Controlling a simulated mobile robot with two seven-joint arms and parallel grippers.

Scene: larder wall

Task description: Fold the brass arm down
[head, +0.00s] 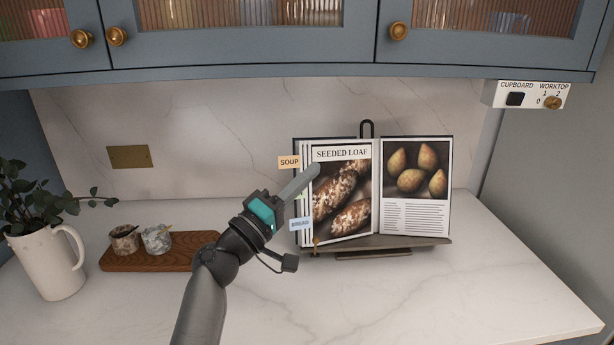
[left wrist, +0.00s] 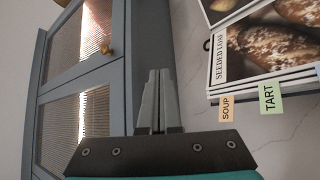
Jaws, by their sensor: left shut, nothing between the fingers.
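The cookbook (head: 410,215) stands open and leaning back on a dark stand (head: 420,243), with a "SEEDED LOAF" page on the left. A small brass piece (head: 316,243), which looks like the brass arm, shows at the stand's lower left, at the foot of the pages; its full shape is too small to tell. My left gripper (head: 311,174) is shut and empty, in front of the left page's edge near the orange SOUP tab (head: 289,162). In the left wrist view its closed fingers (left wrist: 158,78) show, with the book (left wrist: 265,50) to the right. My right gripper is not in view.
A blue BREAD tab (head: 300,224) and a green TART tab (left wrist: 268,98) stick out from the pages. A wooden board (head: 155,262) with two small pots and a white jug (head: 48,265) stand left. Cupboards (head: 240,35) hang above; the front right worktop (head: 470,290) is clear.

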